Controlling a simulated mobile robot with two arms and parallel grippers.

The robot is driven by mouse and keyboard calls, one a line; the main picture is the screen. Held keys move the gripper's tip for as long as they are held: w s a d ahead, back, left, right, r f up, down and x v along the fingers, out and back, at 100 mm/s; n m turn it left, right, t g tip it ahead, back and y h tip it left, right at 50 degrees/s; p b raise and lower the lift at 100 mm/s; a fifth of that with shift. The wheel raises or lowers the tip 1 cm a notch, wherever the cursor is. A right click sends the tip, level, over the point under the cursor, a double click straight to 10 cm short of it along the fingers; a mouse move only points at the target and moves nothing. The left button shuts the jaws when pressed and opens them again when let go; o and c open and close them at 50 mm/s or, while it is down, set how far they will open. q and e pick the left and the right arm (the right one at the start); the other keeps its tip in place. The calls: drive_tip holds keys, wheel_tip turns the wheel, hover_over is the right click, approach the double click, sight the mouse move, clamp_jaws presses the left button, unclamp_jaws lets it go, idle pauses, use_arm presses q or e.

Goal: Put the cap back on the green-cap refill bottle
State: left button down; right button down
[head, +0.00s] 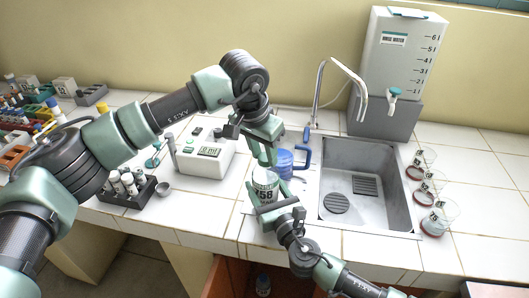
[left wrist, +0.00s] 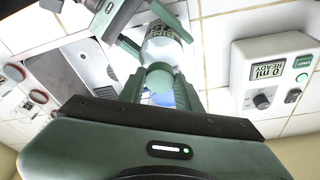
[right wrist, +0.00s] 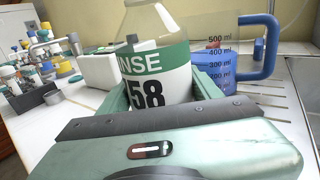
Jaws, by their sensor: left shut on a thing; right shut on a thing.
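My right gripper (head: 269,204) is shut around the bottle's body. My left gripper (head: 265,160) points down above the bottle, shut on the green cap. The cap (left wrist: 159,76) shows between the left fingers in the left wrist view, in line with the bottle (left wrist: 163,46). I cannot tell whether the cap touches the neck or is seated.
A blue-handled measuring jug (head: 286,163) stands close behind the bottle. The sink (head: 345,205) and tap (head: 318,92) are to the right. A white dispenser device (head: 205,157) and tube rack (head: 124,196) are to the left. Several beakers (head: 437,217) stand right of the sink.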

use_arm(q)
drive_tip(key=shift+m, duration=0.4)
drive_tip(key=c, duration=1)
unclamp_jaws()
drive_tip(key=shift+r, duration=2.3)
drive_tip(key=shift+c, duration=0.2)
